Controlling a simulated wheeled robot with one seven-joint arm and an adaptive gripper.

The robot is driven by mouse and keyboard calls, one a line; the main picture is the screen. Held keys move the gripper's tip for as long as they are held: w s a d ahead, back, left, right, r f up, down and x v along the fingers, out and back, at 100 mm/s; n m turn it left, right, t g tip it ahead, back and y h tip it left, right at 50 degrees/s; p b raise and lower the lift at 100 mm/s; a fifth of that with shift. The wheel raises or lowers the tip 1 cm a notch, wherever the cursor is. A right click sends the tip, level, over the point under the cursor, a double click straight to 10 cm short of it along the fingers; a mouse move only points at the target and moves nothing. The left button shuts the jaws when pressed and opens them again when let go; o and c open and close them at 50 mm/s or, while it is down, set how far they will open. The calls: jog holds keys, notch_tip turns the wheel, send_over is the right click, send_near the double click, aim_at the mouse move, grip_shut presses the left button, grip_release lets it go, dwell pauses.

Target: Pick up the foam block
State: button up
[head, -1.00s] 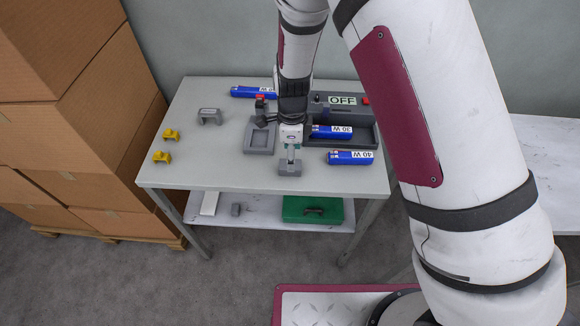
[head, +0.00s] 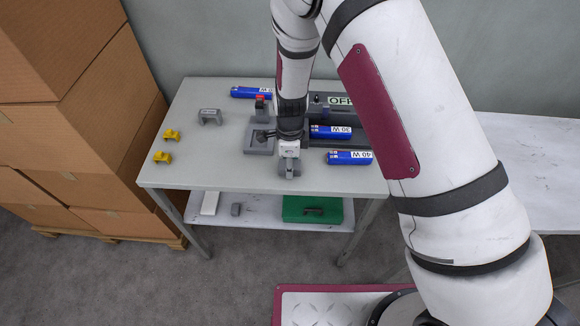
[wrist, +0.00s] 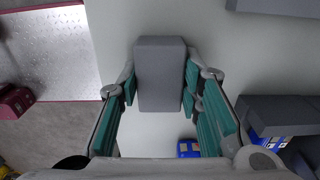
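A plain grey block, which I take to be the foam block (head: 290,174), rests on the table near its front edge. In the wrist view the block (wrist: 160,74) is upright in the picture, between my two fingers. My gripper (head: 290,160) is straight above the block and reaches down around it. In the wrist view my gripper (wrist: 159,92) has its teal-padded fingers apart, one on each side of the block. They are very close to its sides, and contact is hard to make out. The block's upper part is partly hidden by the gripper in the head view.
A grey tray (head: 258,147) sits just left of my gripper. Blue cylinders labelled 40 W (head: 349,157) and 30 W (head: 331,132) lie to the right. A grey bracket (head: 210,116) and yellow brackets (head: 162,157) stand at left. The table's (head: 215,170) front left is clear.

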jog(key=shift+r, duration=0.1)
notch_tip(320, 180, up, 4)
jog(key=shift+f, duration=0.25)
jog(key=s+d+r, duration=0.1)
jog(key=s+d, duration=0.2)
jog(key=s, duration=1.2)
jog(key=shift+s+r, duration=0.15)
jog(key=shift+s, duration=0.25)
